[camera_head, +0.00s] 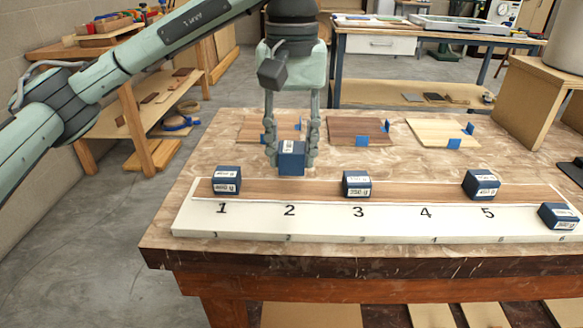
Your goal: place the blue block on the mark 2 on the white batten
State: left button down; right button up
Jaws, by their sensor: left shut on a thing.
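My left gripper (291,150) points down and is shut on a blue block (291,160) with a white label. It holds the block just behind mark 2 (289,210); whether the block touches the strip below is not clear. The white batten (325,222) lies along the table's front with black numbers on it. Other blue blocks sit by mark 1 (226,180), by mark 3 (356,184), behind mark 5 (480,184) and at the right end (558,216), which covers its number. Mark 4 has no block. My right gripper is not in view.
A brown wood strip (410,190) lies along the batten's back. Thin wood panels with blue tape, one of them dark brown (355,131), lie farther back on the worktable (190,215). A wooden box (540,100) stands at the right. Benches are behind.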

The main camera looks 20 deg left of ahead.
aim_at(292, 170)
pick_arm(q)
notch_tip(292, 170, down, 3)
jog(key=shift+f, duration=0.4)
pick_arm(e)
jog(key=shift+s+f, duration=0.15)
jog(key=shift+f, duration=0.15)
pick_arm(q)
jog(key=shift+f, duration=0.1)
jog(key=c, duration=1.1)
grip_release()
jog(key=shift+o, duration=0.2)
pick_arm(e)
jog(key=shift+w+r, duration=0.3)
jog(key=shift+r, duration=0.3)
